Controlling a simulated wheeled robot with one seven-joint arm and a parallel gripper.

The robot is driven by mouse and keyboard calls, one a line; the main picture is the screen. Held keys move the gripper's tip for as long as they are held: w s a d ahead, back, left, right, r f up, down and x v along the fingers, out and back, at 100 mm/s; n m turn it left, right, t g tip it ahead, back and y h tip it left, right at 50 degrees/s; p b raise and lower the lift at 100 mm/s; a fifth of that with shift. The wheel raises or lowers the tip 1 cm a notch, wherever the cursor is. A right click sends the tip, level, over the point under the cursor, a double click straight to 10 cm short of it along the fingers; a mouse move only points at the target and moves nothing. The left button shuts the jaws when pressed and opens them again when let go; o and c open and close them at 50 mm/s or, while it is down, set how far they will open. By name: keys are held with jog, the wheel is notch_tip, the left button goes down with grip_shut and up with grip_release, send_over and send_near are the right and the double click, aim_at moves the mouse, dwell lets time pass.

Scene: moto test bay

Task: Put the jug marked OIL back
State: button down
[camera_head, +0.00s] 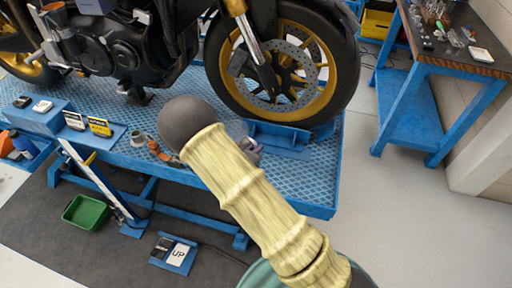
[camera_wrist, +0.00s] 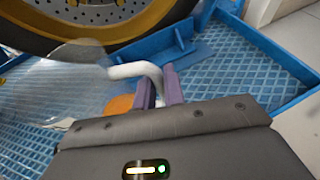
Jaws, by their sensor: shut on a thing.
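My gripper (camera_wrist: 158,88) has its two purple fingers closed around the white handle (camera_wrist: 126,71) of a clear, see-through jug (camera_wrist: 62,88). The jug's body is left of the fingers in the wrist view, with an orange patch showing low by the fingers. No marking on the jug can be read, so I cannot tell if it says OIL. In the head view my gripper (camera_head: 252,152) is mostly hidden behind my arm, over the blue lift platform (camera_head: 320,170) near the front wheel. I cannot tell if the jug touches the platform.
A motorcycle (camera_head: 125,45) stands on the platform, its front wheel (camera_head: 280,70) close to my gripper. A green tray (camera_head: 86,212) and an UP pedal (camera_head: 174,253) are below. A blue workbench (camera_head: 440,60) is at right.

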jog(key=shift+s, duration=0.15)
jog(key=shift+f+b, duration=2.9)
jog(key=shift+f, duration=1.1)
jog(key=shift+f+b, duration=0.4)
jog(key=shift+f, duration=0.15)
jog(key=c, duration=1.4)
grip_release()
jog(key=b+v, duration=0.1)
jog(key=v, duration=1.6)
